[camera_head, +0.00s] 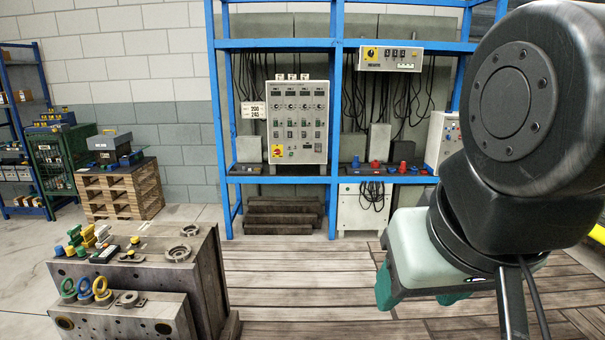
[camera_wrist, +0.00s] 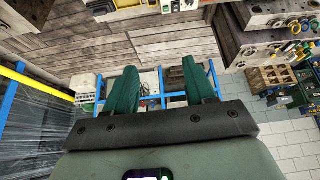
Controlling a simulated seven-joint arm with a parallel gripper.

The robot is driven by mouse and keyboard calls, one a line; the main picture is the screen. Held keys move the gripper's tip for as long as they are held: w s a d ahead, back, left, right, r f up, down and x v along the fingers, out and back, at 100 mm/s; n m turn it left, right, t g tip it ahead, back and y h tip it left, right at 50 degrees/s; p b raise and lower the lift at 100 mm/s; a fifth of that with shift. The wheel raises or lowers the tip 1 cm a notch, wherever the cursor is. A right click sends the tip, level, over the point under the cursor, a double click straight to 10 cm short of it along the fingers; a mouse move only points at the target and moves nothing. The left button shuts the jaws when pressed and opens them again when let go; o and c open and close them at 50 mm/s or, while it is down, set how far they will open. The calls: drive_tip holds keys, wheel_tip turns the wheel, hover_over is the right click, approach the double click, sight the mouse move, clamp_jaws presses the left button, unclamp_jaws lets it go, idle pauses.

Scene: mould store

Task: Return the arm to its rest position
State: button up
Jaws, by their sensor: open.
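My gripper (camera_wrist: 157,88) shows in the wrist view with its two green fingers spread wide apart. Nothing is between them. In the camera_head view my gripper (camera_head: 412,290) is at the right, over the wooden plank floor, partly hidden by my own dark arm. It is well to the right of the steel mould block (camera_head: 200,262) and apart from it.
Coloured fittings, including a yellow ring (camera_head: 103,287), sit on the mould block at the lower left. A blue rack (camera_head: 336,130) with a control panel (camera_head: 298,122) stands behind. A wooden pallet stack (camera_head: 118,192) is at the left. The plank floor (camera_head: 295,290) between block and gripper is clear.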

drive_tip(key=shift+w+f, duration=0.1)
drive_tip(key=shift+w, duration=0.2)
drive_tip(key=c, duration=0.5)
drive_tip(key=shift+m+g, duration=0.7)
drive_tip(key=w+f, duration=0.1)
drive_tip(key=w, duration=0.1)
drive_tip(key=w+f, duration=0.1)
drive_tip(key=w, duration=0.4)
drive_tip(key=shift+a+f, duration=0.35)
drive_tip(key=shift+f, duration=0.05)
clamp_jaws()
drive_tip(key=w+f+m+g, duration=0.2)
drive_tip(key=w+f, duration=0.5)
drive_tip(key=w, duration=0.1)
drive_tip(key=shift+w+a+f+m+g, duration=0.45)
drive_tip(key=shift+w+f, duration=0.6)
drive_tip(key=shift+f, duration=3.4)
drive_tip(key=shift+w+a+f+m+g, duration=0.25)
drive_tip(key=shift+w+f+m, duration=0.6)
drive_tip(key=shift+f, duration=3.6)
drive_tip(key=shift+w+a+f+m+g, duration=0.3)
drive_tip(key=shift+w+f, duration=1)
drive_tip(key=shift+f, duration=3.15)
